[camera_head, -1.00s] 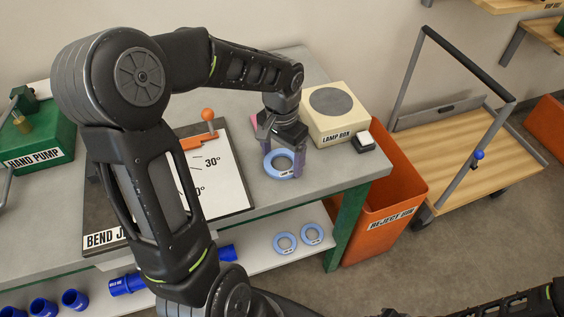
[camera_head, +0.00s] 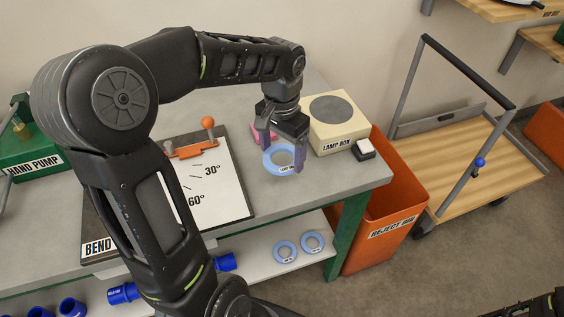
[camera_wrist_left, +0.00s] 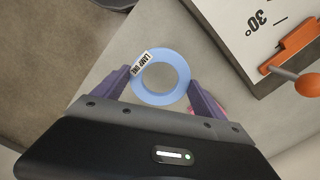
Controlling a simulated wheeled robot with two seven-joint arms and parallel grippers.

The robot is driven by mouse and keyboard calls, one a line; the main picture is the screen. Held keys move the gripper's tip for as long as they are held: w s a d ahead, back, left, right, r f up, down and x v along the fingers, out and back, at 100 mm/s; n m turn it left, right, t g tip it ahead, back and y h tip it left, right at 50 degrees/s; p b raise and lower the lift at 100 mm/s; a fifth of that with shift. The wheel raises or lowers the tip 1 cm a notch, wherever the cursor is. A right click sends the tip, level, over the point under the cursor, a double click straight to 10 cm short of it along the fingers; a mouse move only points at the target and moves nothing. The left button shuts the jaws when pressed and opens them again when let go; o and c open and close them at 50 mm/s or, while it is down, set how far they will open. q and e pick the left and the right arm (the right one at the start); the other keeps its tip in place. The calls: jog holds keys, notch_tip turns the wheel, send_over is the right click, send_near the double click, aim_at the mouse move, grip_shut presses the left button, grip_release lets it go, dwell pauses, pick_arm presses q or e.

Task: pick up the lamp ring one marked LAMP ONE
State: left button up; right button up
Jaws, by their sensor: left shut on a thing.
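The lamp ring (camera_head: 268,160) is a pale blue ring with a white tag. The tag reads LAMP ONE in the left wrist view, where the ring (camera_wrist_left: 183,75) sits between the two fingers. My left gripper (camera_head: 281,152) is shut on the ring from opposite sides, and it also shows in the left wrist view (camera_wrist_left: 160,88). The ring appears to be held a little above the grey bench top (camera_head: 330,182), near its front right part. My right gripper is not in view; only a dark piece of my right arm shows at the lower right.
The cream lamp box (camera_head: 345,135) stands just right and behind the gripper, with a small white-topped block (camera_head: 364,150) beside it. A pink item (camera_head: 262,133) is behind the fingers. The bend board (camera_head: 225,190) lies left. Two rings (camera_head: 286,251) lie on the lower shelf. The orange reject box (camera_head: 385,225) stands right.

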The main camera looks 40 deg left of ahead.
pick_arm(q)
notch_tip(320, 180, up, 5)
jog(key=shift+r, duration=0.1)
dwell(0.7)
